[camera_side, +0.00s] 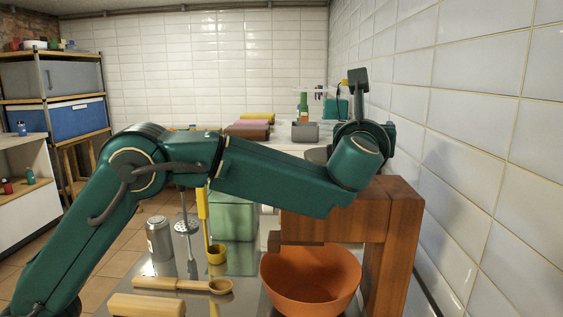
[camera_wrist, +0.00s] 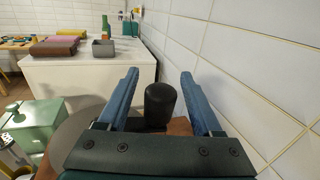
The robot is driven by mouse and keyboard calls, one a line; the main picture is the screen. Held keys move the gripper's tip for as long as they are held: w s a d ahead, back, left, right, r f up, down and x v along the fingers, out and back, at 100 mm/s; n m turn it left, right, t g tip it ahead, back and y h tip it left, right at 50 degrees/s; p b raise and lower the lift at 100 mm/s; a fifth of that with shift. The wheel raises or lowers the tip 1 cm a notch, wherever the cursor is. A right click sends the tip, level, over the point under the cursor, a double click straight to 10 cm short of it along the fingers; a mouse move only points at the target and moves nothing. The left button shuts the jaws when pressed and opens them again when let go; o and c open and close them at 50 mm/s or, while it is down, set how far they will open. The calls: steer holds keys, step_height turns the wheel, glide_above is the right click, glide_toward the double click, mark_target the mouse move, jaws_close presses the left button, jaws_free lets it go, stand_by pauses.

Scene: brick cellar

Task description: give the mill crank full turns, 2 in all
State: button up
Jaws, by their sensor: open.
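The wooden mill stand (camera_side: 400,215) is at the right in the side view, with an orange bowl (camera_side: 312,275) in front of and below its overhanging top. The crank's dark upright knob (camera_wrist: 161,103) is in the middle of the wrist view. My gripper (camera_wrist: 160,73) is open, with one blue finger on each side of the knob and gaps between. In the side view my wrist is above the mill and hides the fingers and the knob. Part of a grey round disc (camera_side: 318,154) shows at the mill's top; the crank arm is not clearly visible.
A tiled wall (camera_wrist: 235,70) runs close along the right. A green box (camera_side: 233,218), a can (camera_side: 159,240) and a wooden spoon (camera_side: 180,285) are left of the bowl. A white counter (camera_wrist: 85,78) with several blocks stands beyond.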

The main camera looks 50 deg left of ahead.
steer(key=shift+w, duration=0.1)
jaws_close()
steer(key=shift+s+d+m+t+h, duration=0.4)
steer(key=shift+m+h, duration=0.55)
steer(key=shift+h, duration=0.5)
steer(key=shift+s+d+m+t+h, duration=0.3)
steer(key=shift+m+h, duration=0.7)
steer(key=shift+h, duration=0.5)
steer(key=shift+s+d+m+t+h, duration=0.4)
steer(key=shift+m+h, duration=0.55)
steer(key=shift+h, duration=0.5)
steer(key=shift+s+d+h, duration=0.15)
steer(key=shift+h, duration=0.15)
jaws_free()
